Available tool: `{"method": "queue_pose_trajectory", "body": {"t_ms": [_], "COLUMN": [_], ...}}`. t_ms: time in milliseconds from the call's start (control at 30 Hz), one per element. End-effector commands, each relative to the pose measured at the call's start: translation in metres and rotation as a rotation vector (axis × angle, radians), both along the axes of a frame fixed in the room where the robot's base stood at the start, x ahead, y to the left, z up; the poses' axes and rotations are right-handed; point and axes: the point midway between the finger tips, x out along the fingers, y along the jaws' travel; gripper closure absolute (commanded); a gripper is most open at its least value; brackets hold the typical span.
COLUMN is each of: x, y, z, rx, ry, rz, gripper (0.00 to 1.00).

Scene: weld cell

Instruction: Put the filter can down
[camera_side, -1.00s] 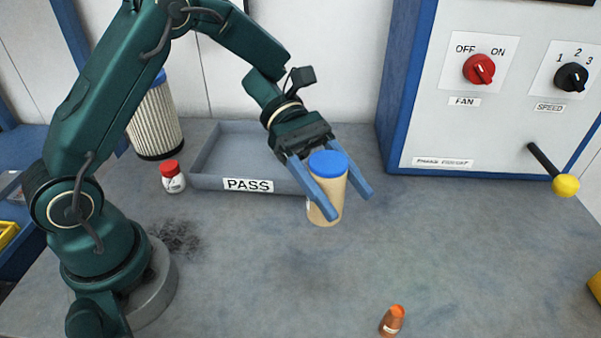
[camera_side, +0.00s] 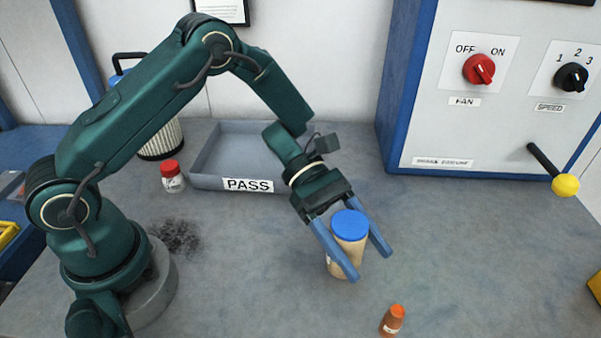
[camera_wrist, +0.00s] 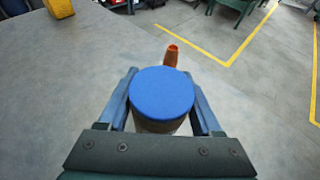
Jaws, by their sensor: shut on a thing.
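The filter can (camera_side: 346,253), a tan cylinder with a blue lid, is between the blue fingers of my gripper (camera_side: 353,258). My gripper is shut on its sides, and the can is close to upright. It is low over the bench, right of and in front of the PASS tray. I cannot tell whether its base touches the bench. In the wrist view the blue lid (camera_wrist: 162,93) fills the gap between the fingers and hides most of the can body.
The grey PASS tray (camera_side: 207,181) looks empty. A small orange-capped bottle (camera_side: 392,320) stands close in front of the can. A red-capped jar (camera_side: 172,177) and a pleated filter (camera_side: 161,140) stand left. The control cabinet (camera_side: 420,165) is behind right. Bench right of the can is clear.

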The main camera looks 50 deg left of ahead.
Motion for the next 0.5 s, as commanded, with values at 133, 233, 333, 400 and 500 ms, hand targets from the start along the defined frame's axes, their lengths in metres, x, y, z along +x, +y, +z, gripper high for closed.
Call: {"method": "queue_pose_trajectory", "body": {"t_ms": [133, 233, 333, 400, 500], "x": [-0.0001, 0.0000, -0.0001, -0.0001, -0.0001], "y": [0.0001, 0.0001, 0.0001, 0.0001, 0.0001], "z": [-0.0029, -0.0027, -0.0026, -0.0025, -0.0023], "rx": [0.000, 0.000, 0.000, 0.000, 0.000], "ry": [0.002, 0.001, 0.001, 0.001, 0.001], "rz": [0.001, 0.000, 0.000, 0.000, 0.000], "gripper": [0.92, 0.04, 0.04, 0.04, 0.04]}}
